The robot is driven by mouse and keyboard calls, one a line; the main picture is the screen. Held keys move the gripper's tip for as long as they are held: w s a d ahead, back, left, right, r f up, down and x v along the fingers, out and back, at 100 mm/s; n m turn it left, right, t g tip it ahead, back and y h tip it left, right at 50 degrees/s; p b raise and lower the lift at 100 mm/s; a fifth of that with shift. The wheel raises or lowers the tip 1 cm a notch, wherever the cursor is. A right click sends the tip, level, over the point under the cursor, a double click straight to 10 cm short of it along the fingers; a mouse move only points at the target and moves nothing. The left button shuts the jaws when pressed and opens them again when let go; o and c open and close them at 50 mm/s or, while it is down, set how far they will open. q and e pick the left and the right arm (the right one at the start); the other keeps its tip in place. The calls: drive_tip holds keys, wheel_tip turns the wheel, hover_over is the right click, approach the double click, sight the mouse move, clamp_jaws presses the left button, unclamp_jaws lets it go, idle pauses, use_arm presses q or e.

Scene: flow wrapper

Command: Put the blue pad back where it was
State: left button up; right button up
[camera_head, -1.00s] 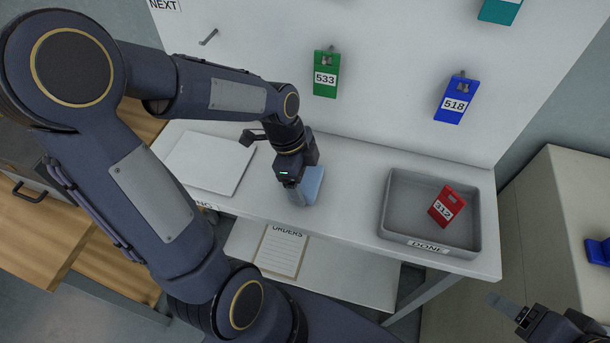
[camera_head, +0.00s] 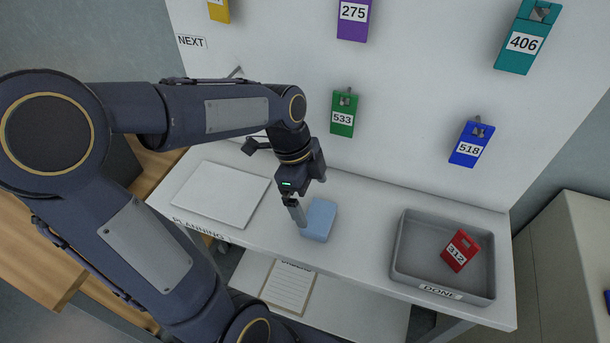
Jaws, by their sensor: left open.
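The light blue pad (camera_head: 319,219) lies on the white shelf, between the white board and the grey tray. My left gripper (camera_head: 299,219) points down just left of the pad. It is open, and the pad looks free of it; one finger hides the other, so I cannot tell if a finger touches the pad. My right gripper is out of view.
The grey DONE tray (camera_head: 400,262) holds a red tag (camera_head: 460,250) at the right. A white board (camera_head: 213,193) lies at the left. Above, a green tag (camera_head: 343,113) and a blue tag (camera_head: 471,143) hang on the wall. Shelf between pad and tray is clear.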

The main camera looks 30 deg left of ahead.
use_arm(q)
drive_tip(key=v, duration=0.5)
drive_tip(key=s+d+n+t, duration=0.2)
drive_tip(key=s+n, duration=0.3)
drive_tip(key=n, duration=0.3)
drive_tip(key=s+d+f+n+t, duration=0.1)
drive_tip(key=s+d+n+t, duration=0.1)
drive_tip(key=s+n, duration=0.4)
drive_tip(key=shift+d+f+n+t+h, duration=0.3)
drive_tip(key=shift+f+n+t, duration=0.1)
drive_tip(key=shift+n, duration=1.2)
